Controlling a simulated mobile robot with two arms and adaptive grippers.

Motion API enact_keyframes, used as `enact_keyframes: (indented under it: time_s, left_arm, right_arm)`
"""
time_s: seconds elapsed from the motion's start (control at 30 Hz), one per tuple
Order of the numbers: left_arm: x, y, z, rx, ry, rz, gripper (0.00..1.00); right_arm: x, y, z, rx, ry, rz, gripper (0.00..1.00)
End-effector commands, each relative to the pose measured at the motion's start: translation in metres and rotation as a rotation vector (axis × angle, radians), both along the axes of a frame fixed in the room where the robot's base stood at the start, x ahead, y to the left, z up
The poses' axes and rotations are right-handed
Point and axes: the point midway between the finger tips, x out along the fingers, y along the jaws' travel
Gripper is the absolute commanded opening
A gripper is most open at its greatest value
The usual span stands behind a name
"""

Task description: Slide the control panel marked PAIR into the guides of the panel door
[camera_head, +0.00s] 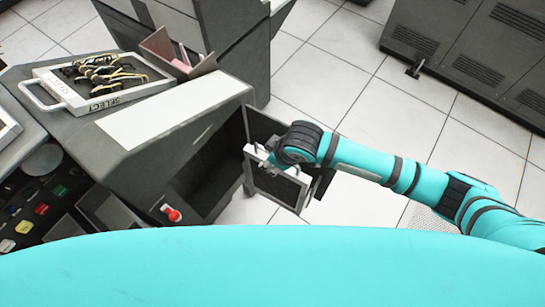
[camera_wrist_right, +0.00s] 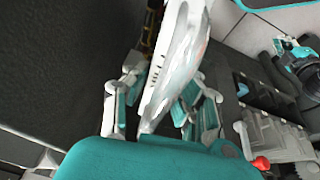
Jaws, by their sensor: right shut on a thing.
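My right gripper (camera_head: 266,156) is shut on a dark panel with a light frame and handle (camera_head: 283,187). In the right wrist view the panel's pale edge (camera_wrist_right: 178,65) runs between the teal and white fingers (camera_wrist_right: 160,95). Its label is not readable. The panel door (camera_head: 260,126) stands open at the right side of the grey console; the held panel is upright in front of it. I cannot tell whether it is inside the guides. Part of what looks like my left gripper (camera_wrist_right: 298,62) shows small at the right of the wrist view; its jaws are unclear.
A panel marked SELECT (camera_head: 118,99) with wires lies on the console top (camera_head: 175,118). An open box (camera_head: 178,52) stands behind it. A red knob (camera_head: 172,214) sticks out low on the console front. Coloured buttons (camera_head: 40,208) are at left. White floor (camera_head: 360,205) is free at right.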

Motion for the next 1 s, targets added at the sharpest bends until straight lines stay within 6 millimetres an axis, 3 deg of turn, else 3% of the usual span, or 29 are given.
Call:
enact_keyframes:
  time_s: [0.27, 0.3, 0.5, 0.77, 1.0]
  left_arm:
    - [0.0, 0.0, 0.0, 0.0, 0.0, 0.0, 0.0]
    - [0.0, 0.0, 0.0, 0.0, 0.0, 0.0, 0.0]
    - [0.0, 0.0, 0.0, 0.0, 0.0, 0.0, 0.0]
    - [-0.001, 0.002, -0.001, 0.002, 0.002, 0.0, 0.0]
    - [-0.001, 0.001, -0.001, 0.001, 0.001, 0.0, 0.0]
  right_arm:
    - [0.002, 0.002, 0.002, 0.008, -0.008, 0.002, 0.0]
    - [0.002, 0.002, 0.002, 0.007, -0.009, 0.001, 0.26]
    - [0.001, 0.001, 0.0, 0.004, -0.005, 0.001, 0.51]
    - [-0.001, -0.002, -0.004, -0.004, 0.004, -0.001, 0.51]
    - [-0.007, -0.008, 0.025, 0.0, -0.003, 0.0, 0.51]
